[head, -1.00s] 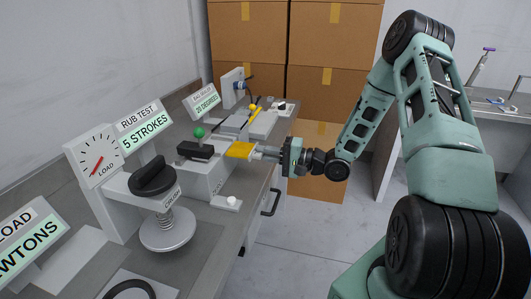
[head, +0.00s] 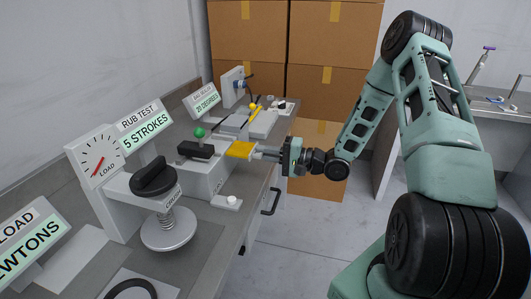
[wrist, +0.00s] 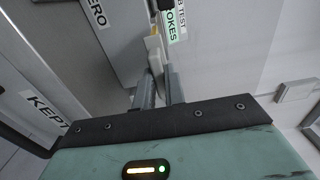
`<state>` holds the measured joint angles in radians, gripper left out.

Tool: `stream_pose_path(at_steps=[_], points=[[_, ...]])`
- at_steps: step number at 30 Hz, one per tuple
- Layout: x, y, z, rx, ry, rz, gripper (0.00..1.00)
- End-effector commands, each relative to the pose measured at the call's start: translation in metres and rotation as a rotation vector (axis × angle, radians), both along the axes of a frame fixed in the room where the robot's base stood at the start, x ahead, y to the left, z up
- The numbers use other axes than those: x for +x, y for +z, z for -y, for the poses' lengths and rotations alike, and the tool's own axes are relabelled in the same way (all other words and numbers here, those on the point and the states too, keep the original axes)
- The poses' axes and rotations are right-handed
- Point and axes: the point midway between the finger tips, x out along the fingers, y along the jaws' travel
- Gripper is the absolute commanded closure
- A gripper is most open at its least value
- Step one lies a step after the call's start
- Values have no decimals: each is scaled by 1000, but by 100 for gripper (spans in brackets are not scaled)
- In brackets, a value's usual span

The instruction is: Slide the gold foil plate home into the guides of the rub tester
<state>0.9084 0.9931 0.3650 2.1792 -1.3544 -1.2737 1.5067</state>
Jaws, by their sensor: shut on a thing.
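The gold foil plate (head: 240,149) is level at the right side of the rub tester (head: 207,175), a pale block with a black arm (head: 196,149) and a green knob (head: 199,132). My gripper (head: 260,153) is shut on the plate's near right end, reaching in from the right. In the wrist view, my gripper's fingers (wrist: 160,87) hold a pale tab, with a small yellowish piece (wrist: 153,42) beyond. The plate's left edge lies close to the tester block; I cannot tell whether it is inside the guides, which are not clearly visible.
A load dial (head: 97,157) and a press with a black knob (head: 153,178) stand nearer. Other fixtures (head: 259,122) stand behind. The floor right of the bench is open.

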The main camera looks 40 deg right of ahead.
Motion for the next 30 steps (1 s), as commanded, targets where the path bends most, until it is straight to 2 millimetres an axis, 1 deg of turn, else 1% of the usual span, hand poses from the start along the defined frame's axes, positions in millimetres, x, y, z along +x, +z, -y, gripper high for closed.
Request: stream_pose_path(at_steps=[7, 30], points=[[1, 0, -1, 1, 1, 1, 100], [16, 0, -13, 0, 1, 0, 100]])
